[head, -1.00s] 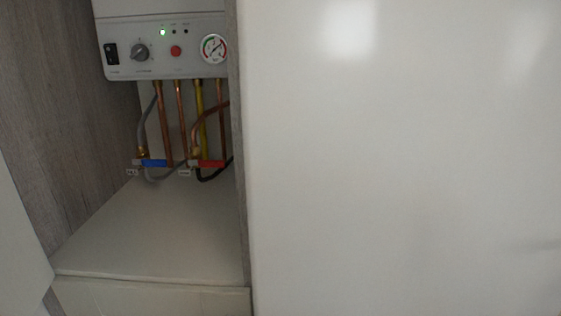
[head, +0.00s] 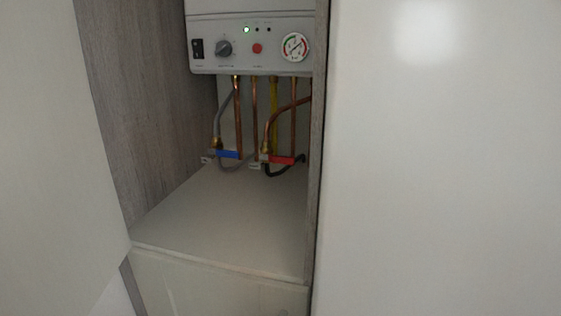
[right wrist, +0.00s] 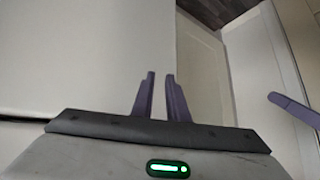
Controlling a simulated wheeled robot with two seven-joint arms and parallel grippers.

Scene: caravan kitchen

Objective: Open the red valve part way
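The red valve (head: 281,160) is a short red lever on a brass fitting, low at the back of an open cupboard, under a white boiler (head: 250,38). A blue valve lever (head: 228,154) sits to its left. Copper pipes, a yellow pipe and grey and black hoses run around them. Neither gripper shows in the head view. In the right wrist view my right gripper (right wrist: 159,78) has two purple fingers with a narrow gap between them and nothing in it. It is away from the valve, which that view does not show.
The cupboard shelf (head: 225,215) in front of the valves is bare. A wood-grain wall (head: 145,100) bounds it at left and a narrow panel edge (head: 316,150) at right. A large white panel (head: 440,170) fills the right. The boiler has a knob, red button and gauge.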

